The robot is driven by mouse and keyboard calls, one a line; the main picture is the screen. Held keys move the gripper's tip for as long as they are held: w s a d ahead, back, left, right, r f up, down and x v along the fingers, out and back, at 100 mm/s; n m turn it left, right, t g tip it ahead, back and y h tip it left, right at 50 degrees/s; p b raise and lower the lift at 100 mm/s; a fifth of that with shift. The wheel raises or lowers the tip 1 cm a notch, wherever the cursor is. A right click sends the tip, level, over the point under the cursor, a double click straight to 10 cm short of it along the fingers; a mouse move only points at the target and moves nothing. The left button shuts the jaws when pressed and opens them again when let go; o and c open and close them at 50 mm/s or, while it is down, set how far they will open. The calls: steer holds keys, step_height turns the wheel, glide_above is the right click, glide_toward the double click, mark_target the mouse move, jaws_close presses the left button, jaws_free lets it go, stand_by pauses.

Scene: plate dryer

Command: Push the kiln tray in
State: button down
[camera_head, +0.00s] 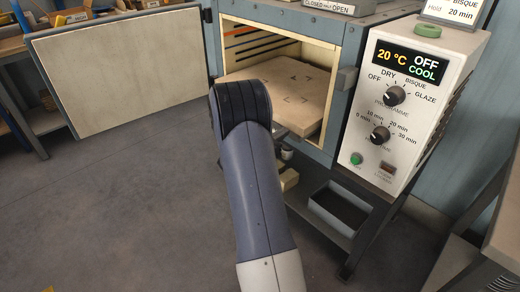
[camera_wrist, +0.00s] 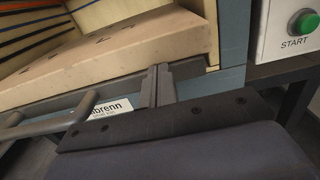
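The kiln tray (camera_head: 288,84) is a flat beige slab with dark corner marks, lying inside the open kiln chamber. Its pale surface and front edge also show in the wrist view (camera_wrist: 110,50), with a grey bar handle (camera_wrist: 62,122) at the left. My gripper (camera_wrist: 158,72) has its two fingers together, with nothing seen between them. The fingertips are at the tray's front edge, right of the handle; I cannot tell whether they touch. In the head view my arm hides most of the gripper and part of the tray's front.
The kiln door (camera_head: 125,70) stands wide open to the left. The control box (camera_head: 405,100) at the right reads 20 °C, OFF, COOL; its green START button (camera_wrist: 304,22) is at the wrist view's right. A grey bin (camera_head: 340,207) sits below the kiln.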

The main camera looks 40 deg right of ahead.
mark_target(309, 117)
steer(key=d, duration=0.5)
steer(key=d+b, duration=0.1)
steer(key=d, duration=0.4)
steer(key=d+b, duration=0.1)
steer(key=d, duration=0.4)
steer(key=shift+w, duration=0.25)
steer(key=shift+d+r, duration=0.1)
steer(key=shift+r, duration=0.1)
steer(key=shift+w+a+b, duration=0.1)
steer(key=shift+a+b, duration=0.1)
steer(key=shift+b, duration=0.1)
steer(key=a, duration=1.4)
steer(key=shift+s+f, duration=0.2)
steer(key=shift+s, duration=0.1)
